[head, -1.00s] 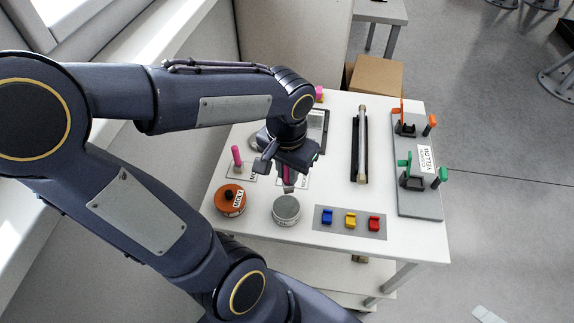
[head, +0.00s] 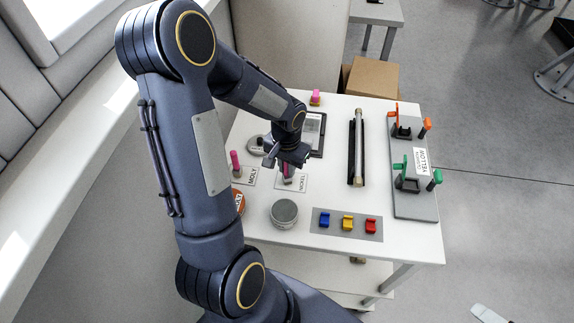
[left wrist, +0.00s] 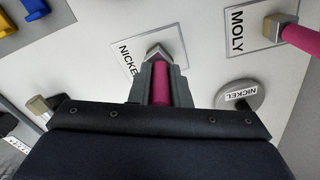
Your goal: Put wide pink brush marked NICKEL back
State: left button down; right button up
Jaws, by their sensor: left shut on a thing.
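My left gripper (head: 287,164) is shut on the pink brush (head: 287,171), whose pink handle also shows between the fingers in the left wrist view (left wrist: 168,50). The brush is over the NICKEL card (head: 293,184); the card also shows in the left wrist view (left wrist: 127,58), beside the brush's lower end. I cannot tell whether the brush touches the card. Any mark on the brush is hidden. My right gripper is not in view.
Another pink brush (head: 235,160) stands at the MOLY card (head: 245,177), left of my gripper. A grey open jar (head: 284,212) and an orange MOLY jar (head: 240,201), partly behind my arm, stand nearer. A round NICKEL lid (left wrist: 238,94) lies close by. Coloured clips (head: 347,222) lie right.

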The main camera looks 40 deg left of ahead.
pick_arm(q)
jog(key=shift+f+b, duration=0.2)
jog(key=shift+b, duration=0.1)
jog(key=c, duration=1.4)
grip_release()
jog(key=shift+r, duration=0.1)
jog(key=shift+o, duration=0.2)
notch_tip(320, 180, up, 12)
jog(key=shift+s+f, duration=0.15)
jog(key=shift+s+r, duration=0.1)
jog(key=shift+r, duration=0.2)
jog(key=s+d+r+t+h, duration=0.2)
jog(key=s+d, duration=0.3)
jog(key=s, duration=0.2)
jog(key=s+d+r+t+h, duration=0.1)
jog(key=s+d+r+t, duration=0.2)
jog(key=s+d, duration=0.3)
jog(key=shift+s+d+h, duration=0.3)
jog(key=shift+s+h, duration=0.1)
jog(key=shift+s, duration=0.3)
